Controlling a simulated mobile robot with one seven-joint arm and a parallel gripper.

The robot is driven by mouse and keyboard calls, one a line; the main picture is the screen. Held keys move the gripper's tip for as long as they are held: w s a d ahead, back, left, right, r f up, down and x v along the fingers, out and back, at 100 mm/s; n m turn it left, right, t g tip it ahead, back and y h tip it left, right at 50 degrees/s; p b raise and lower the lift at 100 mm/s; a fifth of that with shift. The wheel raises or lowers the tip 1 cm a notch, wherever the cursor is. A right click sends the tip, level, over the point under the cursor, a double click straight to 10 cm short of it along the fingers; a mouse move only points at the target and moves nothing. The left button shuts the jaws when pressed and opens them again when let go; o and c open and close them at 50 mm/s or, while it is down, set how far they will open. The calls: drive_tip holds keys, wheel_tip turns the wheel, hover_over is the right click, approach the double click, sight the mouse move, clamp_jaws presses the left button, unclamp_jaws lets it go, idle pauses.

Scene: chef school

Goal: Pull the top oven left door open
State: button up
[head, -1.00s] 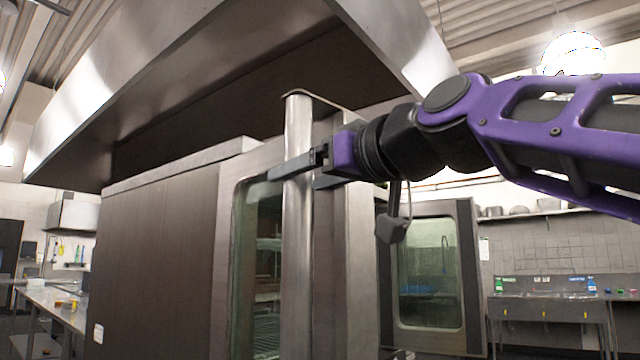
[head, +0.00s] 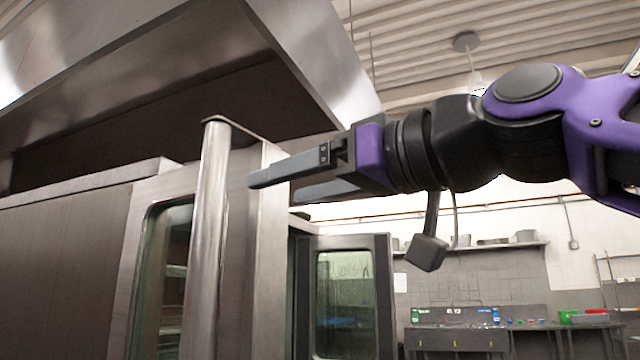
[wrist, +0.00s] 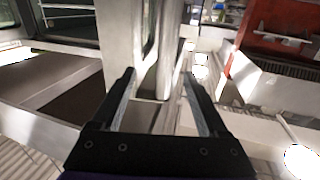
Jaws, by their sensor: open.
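The oven door (head: 165,285) has a glass window and a tall vertical steel handle (head: 208,250) near its right edge. I cannot tell whether this door is ajar. My gripper (head: 272,190) is open and empty, to the right of the handle near its upper part, with fingers pointing left. In this view the fingertips are clear of the handle. In the wrist view, the handle (wrist: 168,55) stands beyond the open fingers, between them in the picture, with the door frame beside it. Their distance from the handle is hard to judge.
A steel hood (head: 320,70) overhangs the oven. Another glazed door (head: 345,285) stands further right behind the handle. A sink counter (head: 455,338) and a wall shelf (head: 490,245) are at the back right. The space below my arm looks free.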

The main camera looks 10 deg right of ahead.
drive_tip(key=v, duration=0.4)
drive_tip(key=shift+s, duration=0.1)
idle(0.4)
